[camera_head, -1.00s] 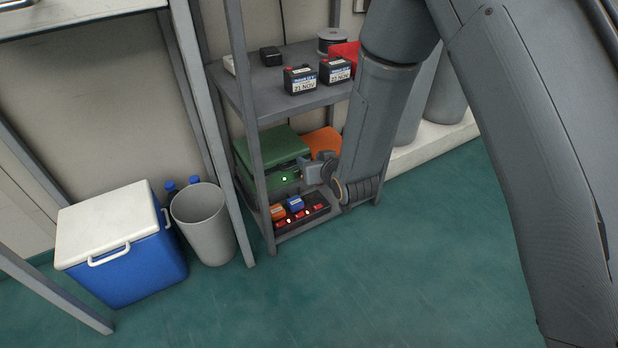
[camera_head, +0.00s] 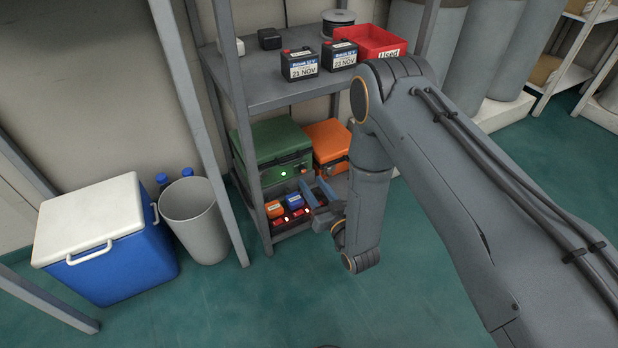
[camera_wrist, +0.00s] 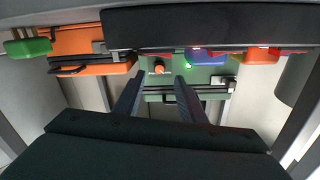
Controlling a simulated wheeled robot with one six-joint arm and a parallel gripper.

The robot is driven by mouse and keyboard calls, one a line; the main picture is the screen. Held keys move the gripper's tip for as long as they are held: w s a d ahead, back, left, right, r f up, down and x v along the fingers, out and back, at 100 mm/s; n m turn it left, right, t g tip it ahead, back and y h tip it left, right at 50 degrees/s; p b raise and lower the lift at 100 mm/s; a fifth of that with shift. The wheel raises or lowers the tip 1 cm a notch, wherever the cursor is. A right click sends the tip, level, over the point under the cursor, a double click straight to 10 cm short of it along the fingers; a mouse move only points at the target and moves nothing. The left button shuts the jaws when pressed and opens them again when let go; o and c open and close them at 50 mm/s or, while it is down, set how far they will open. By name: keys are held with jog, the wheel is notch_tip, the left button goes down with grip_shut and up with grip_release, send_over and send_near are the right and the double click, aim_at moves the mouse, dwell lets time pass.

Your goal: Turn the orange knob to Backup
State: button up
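The orange knob (camera_wrist: 157,67) shows in the wrist view as a small round knob with a pale part, on the front of a green case (camera_wrist: 188,81). The wrist view appears upside down. In the head view my gripper (camera_head: 318,190) is low in front of the shelf. The dial lettering is unreadable.
A charger rack (camera_wrist: 215,28) with orange and blue batteries lies below the green case, close to my gripper. An orange case (camera_head: 328,143) stands to the right. Shelf posts (camera_head: 233,110) flank the space. A grey bin (camera_head: 195,220) and blue cooler (camera_head: 108,245) stand left; floor ahead is clear.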

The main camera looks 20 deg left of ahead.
aim_at(304, 171)
jog(key=b+x, duration=0.2)
jog(key=x, duration=0.2)
jog(key=shift+w+a, duration=0.25)
jog(key=shift+w, duration=0.05)
grip_shut()
